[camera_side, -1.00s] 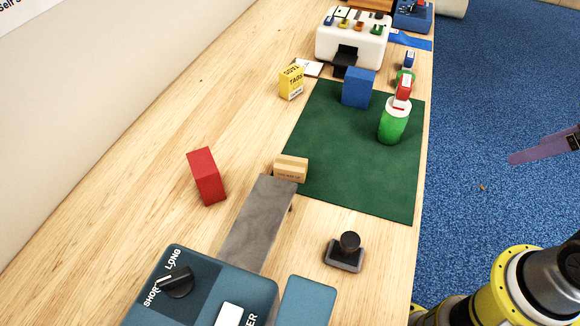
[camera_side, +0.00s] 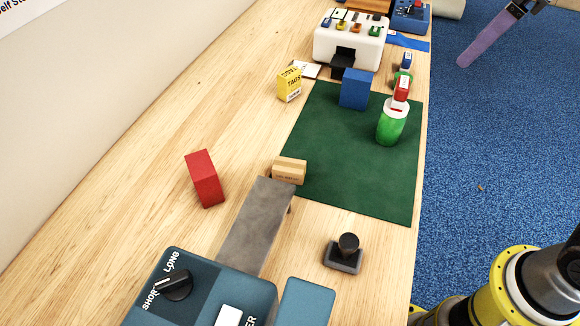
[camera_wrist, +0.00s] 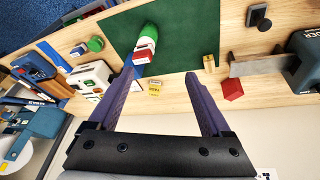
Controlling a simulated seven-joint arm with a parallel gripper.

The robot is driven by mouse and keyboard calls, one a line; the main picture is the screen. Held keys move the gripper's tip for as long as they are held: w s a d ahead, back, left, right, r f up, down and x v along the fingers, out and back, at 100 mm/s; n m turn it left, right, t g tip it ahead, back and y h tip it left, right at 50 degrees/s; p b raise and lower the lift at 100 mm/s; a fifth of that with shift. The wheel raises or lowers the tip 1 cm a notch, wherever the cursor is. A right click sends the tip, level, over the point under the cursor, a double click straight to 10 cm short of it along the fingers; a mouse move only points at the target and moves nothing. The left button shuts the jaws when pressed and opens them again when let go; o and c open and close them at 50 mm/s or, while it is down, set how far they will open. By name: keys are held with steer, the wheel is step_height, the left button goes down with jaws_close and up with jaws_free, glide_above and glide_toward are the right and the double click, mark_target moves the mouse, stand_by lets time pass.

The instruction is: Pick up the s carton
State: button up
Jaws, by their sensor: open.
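A small tan carton (camera_side: 289,171) with dark print on its side sits at the end of the grey strip, by the left edge of the green mat; it also shows in the wrist view (camera_wrist: 209,63). A red carton (camera_side: 204,178) and a blue carton (camera_side: 355,89) also stand on the bench. No letter s is readable on any carton. My gripper (camera_wrist: 161,76) is open and empty in the wrist view, its purple fingers apart and high above the bench. In the side view only a purple finger shows at top right, over the blue floor, far from the cartons.
A green mat (camera_side: 330,180) bears a green and white bottle (camera_side: 392,125). A yellow tags box (camera_side: 290,85), a black-handled stamp (camera_side: 344,253), a blue-grey machine (camera_side: 200,292) and a white machine (camera_side: 350,38) stand around it. The wood left of the mat is mostly clear.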

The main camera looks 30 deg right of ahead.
steer(key=w+a+f+n+g, duration=0.2)
steer(key=w+a+n, duration=0.1)
steer(key=w+a, duration=0.6)
steer(key=n+g, duration=0.2)
steer(key=n, duration=0.1)
glide_above(291, 165)
steer(key=shift+h, duration=0.4)
step_height(291, 165, down, 20)
steer(key=shift+w+d+f, duration=0.1)
steer(key=shift+f, duration=3.4)
jaws_close()
